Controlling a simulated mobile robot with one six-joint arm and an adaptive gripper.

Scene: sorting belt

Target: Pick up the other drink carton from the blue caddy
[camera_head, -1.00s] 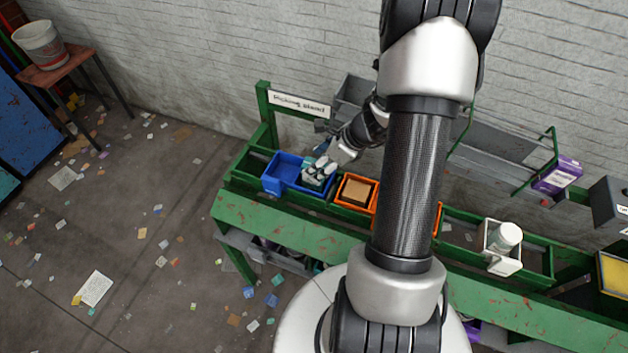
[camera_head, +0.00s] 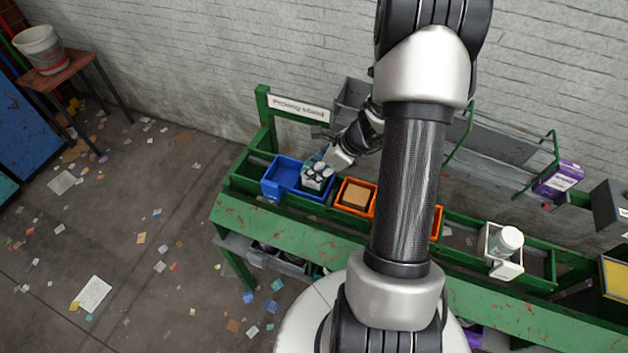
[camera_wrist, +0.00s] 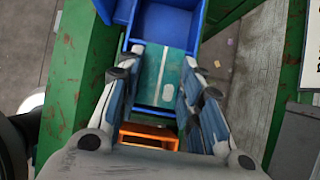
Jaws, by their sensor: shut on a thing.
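The blue caddy (camera_head: 286,172) sits on the green stand at its left end. It also shows at the top of the wrist view (camera_wrist: 178,18). My gripper (camera_head: 318,178) is at the right part of the caddy. In the wrist view, my gripper (camera_wrist: 165,85) is shut on a teal drink carton (camera_wrist: 151,78) with white marks, its fingers on both sides of it. The carton's lower part is hidden, and I cannot tell whether it touches the caddy floor. The left part of the caddy looks empty in the head view.
An orange bin (camera_head: 345,206) with a brown box (camera_head: 357,194) stands right of the caddy. A white holder with a white bottle (camera_head: 508,240) is farther right. A purple carton (camera_head: 560,178) stands at the back right. A sign board (camera_head: 298,107) rises behind the caddy.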

